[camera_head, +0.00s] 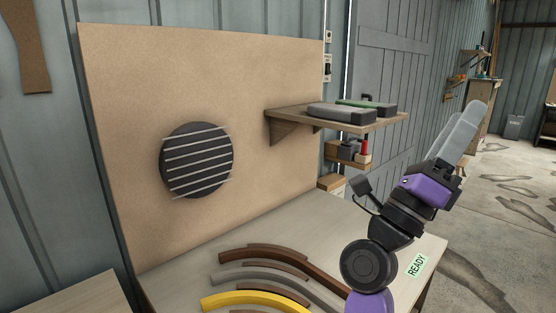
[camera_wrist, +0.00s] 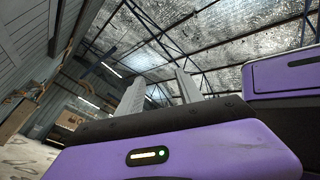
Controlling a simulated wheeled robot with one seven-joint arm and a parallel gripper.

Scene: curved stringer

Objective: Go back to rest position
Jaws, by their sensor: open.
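My gripper (camera_head: 474,112) is raised at the right of the head view, above the bench's right end, with its two grey fingers pointing up and to the right. In the wrist view my gripper (camera_wrist: 160,82) shows its two fingers apart with nothing between them, against the roof. In the head view, curved pieces lie on the bench (camera_head: 295,222), well below the gripper: a dark brown one (camera_head: 310,266), a grey one (camera_head: 245,272) and a yellow one (camera_head: 245,300). The bottom edge of the view cuts off the front of this group.
A board (camera_head: 200,80) with a round black slatted disc (camera_head: 197,160) stands behind the bench. A small ledge below holds items (camera_head: 362,152). A READY label (camera_head: 417,264) lies at the bench's right. Open floor (camera_head: 500,215) extends right.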

